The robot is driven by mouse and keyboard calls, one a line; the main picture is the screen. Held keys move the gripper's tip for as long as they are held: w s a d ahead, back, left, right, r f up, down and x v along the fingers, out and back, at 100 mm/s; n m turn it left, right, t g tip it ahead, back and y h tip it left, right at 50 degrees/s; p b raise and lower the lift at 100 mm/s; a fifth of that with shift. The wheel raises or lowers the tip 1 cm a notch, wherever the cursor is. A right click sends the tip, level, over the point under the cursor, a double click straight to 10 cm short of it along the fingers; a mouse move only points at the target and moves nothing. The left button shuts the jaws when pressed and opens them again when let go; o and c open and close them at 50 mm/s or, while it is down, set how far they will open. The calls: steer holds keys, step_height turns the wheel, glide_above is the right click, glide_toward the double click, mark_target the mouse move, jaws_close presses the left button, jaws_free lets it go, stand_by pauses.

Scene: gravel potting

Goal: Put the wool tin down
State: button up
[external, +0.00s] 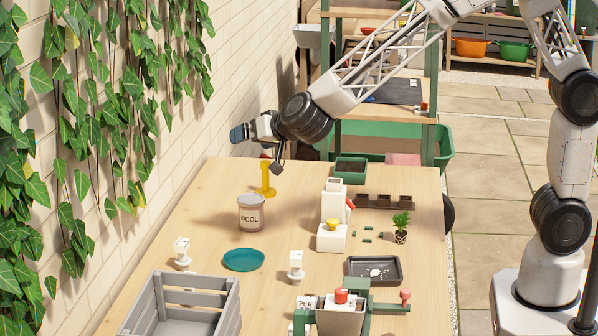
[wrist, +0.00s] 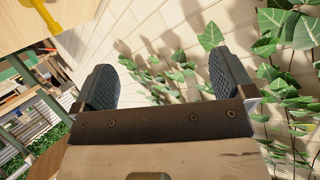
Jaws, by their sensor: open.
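The wool tin (external: 251,214) stands upright on the wooden table (external: 210,195) in the external view, a pale lid on top and the word WOOL on its side. A teal saucer (external: 244,260) lies in front of it, apart from it. My gripper (external: 240,133) is above the far left part of the table, higher than the tin and clear of it, pointing toward the brick wall. In the wrist view my gripper (wrist: 160,90) has its two dark fingers wide apart with nothing between them. The tin does not show in the wrist view.
A yellow stand (external: 266,180) is just behind the tin. A white dispenser (external: 333,220), a black tray (external: 373,270) and a small potted plant (external: 401,228) are to the right. A grey crate (external: 185,305) is at the front left. Ivy (wrist: 290,35) hangs on the wall.

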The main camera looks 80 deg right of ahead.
steer(key=s+a+r+n+g+y, duration=0.1)
steer(key=s+a+r+n+y, duration=0.25)
steer(key=s, duration=0.65)
steer(key=s+a+r+n+y, duration=0.3)
steer(key=s+r+y, duration=0.15)
steer(key=s, duration=0.45)
steer(key=s+d+f+n+g, duration=0.1)
steer(key=s+g, duration=0.1)
steer(key=s, duration=0.8)
steer(key=s+d+f+n+g+h, duration=0.1)
steer(key=s+d+g, duration=0.1)
steer(key=s, duration=0.8)
steer(key=s+d+n+g+h, duration=0.1)
steer(key=s+d+g, duration=0.1)
steer(key=s, duration=0.9)
steer(key=shift+f+g, duration=0.4)
steer(key=shift+g, duration=0.4)
steer(key=shift+n, duration=0.25)
steer(key=shift+c, duration=0.2)
steer(key=c, duration=0.5)
steer(key=shift+r, duration=0.1)
steer(key=shift+c, duration=0.2)
